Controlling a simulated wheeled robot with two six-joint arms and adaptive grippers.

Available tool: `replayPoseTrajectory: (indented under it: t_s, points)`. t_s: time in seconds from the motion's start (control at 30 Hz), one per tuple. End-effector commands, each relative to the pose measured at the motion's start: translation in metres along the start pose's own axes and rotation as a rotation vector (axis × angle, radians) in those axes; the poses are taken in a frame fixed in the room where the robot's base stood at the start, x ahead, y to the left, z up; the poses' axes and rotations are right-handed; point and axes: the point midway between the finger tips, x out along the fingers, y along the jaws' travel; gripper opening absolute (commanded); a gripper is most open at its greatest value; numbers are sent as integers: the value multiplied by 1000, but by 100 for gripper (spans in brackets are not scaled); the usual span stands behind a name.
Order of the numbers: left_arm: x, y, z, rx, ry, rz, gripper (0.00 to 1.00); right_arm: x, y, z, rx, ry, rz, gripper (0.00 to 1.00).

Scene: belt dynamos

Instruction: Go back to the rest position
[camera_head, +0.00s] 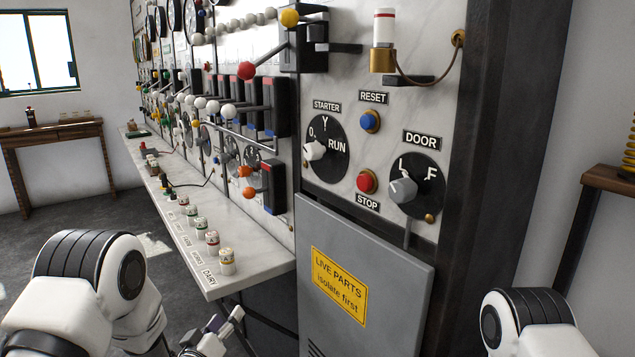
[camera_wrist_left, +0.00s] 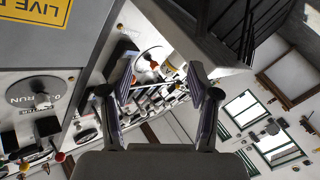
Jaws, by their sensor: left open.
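My left gripper (camera_head: 226,322) is low in the head view, just below the near end of the marble shelf and left of the grey cabinet door. It is open, and in the left wrist view its two fingers (camera_wrist_left: 160,72) stand apart with nothing between them. My left arm comes in from the lower left corner. My right arm shows only as a white link with a black joint at the lower right; its gripper is out of view.
The switchboard (camera_head: 386,70) has knobs, buttons and levers. Its marble shelf (camera_head: 225,265) carries several labelled fuses. The grey door (camera_head: 392,275) has a yellow warning sign. A wooden table (camera_head: 60,130) stands far left, a wooden shelf (camera_head: 608,180) at right. Floor is clear at left.

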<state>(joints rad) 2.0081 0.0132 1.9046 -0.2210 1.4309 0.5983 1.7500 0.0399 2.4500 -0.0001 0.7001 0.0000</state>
Motion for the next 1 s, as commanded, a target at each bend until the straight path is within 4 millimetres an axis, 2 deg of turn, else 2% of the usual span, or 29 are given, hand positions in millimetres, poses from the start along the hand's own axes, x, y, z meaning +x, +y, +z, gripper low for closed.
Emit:
replayPoseTrajectory:
  t_s: [0.03,0.1,0.17,0.2,0.27,0.3,0.37,0.4,0.5,0.6,0.7,1.0]
  points:
    - [-22,-20,32,1,-92,-77,61,-7,0,0,0,0,0,0]
    - [-60,-47,77,11,-229,-187,61,-11,0,0,0,0,0,0]
    - [-97,-67,112,24,-352,-277,61,-14,0,0,0,0,0,0]
    - [-125,-79,134,35,-439,-334,61,-16,0,0,0,0,0,0]
    - [-170,-92,163,54,-574,-417,61,-19,0,0,0,0,0,0]
    - [-202,-99,180,68,-669,-467,61,-20,0,0,0,0,0,0]
    - [-252,-105,200,91,-818,-538,61,-22,0,0,0,0,0,0]
    - [-286,-106,210,109,-918,-577,61,-23,0,0,0,0,0,0]
    - [-357,-102,220,158,-1151,-642,61,-22,0,0,0,0,0,0]
    - [-401,-95,222,202,-1326,-656,61,-21,0,0,0,0,0,0]
    - [-414,-94,224,252,-1417,-622,61,-21,0,0,0,0,0,0]
    - [-414,-94,224,255,-1419,-620,61,-21,0,0,0,0,0,0]
